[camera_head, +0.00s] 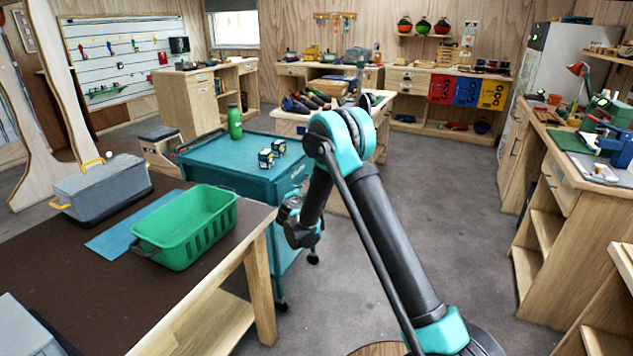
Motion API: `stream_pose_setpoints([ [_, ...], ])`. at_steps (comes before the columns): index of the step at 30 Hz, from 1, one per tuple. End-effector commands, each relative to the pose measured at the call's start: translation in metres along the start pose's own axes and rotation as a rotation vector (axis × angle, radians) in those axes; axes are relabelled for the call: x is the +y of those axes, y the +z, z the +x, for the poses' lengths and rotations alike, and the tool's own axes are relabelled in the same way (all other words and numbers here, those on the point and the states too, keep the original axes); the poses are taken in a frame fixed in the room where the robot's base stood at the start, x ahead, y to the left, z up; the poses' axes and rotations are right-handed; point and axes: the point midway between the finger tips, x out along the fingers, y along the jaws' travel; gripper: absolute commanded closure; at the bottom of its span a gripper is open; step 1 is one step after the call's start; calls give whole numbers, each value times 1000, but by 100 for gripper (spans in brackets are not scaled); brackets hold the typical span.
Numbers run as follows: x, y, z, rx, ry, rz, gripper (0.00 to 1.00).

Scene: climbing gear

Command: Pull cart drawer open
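The teal cart (225,165) stands left of centre on casters, with a flat top. Its side facing my arm carries a pale marking near the upper edge. My arm covers much of that side, so I cannot make out the drawer's handle or whether the drawer is ajar. My gripper (290,207) is low beside that side of the cart, partly behind my own wrist. Its fingers are too small and hidden to tell whether they are open or shut, or whether they touch the cart.
In front is a brown-topped table (75,265) with a green basket (187,228) and a grey toolbox (101,190). A wooden workbench (548,185) is at right. Grey floor (445,215) is clear between.

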Motion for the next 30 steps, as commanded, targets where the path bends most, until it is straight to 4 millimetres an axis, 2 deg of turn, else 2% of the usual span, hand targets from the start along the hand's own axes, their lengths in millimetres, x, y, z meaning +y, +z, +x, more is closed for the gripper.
stream_pose_setpoints([
  [1, 0, -15, 2, 8, 22, -32, 81],
  [3, 1, -27, 3, 12, 42, -67, 81],
  [6, 1, -36, 5, 15, 57, -91, 81],
  [11, 2, -38, 16, 15, 60, -97, 81],
  [30, 9, -38, 137, 14, 58, -94, 81],
])
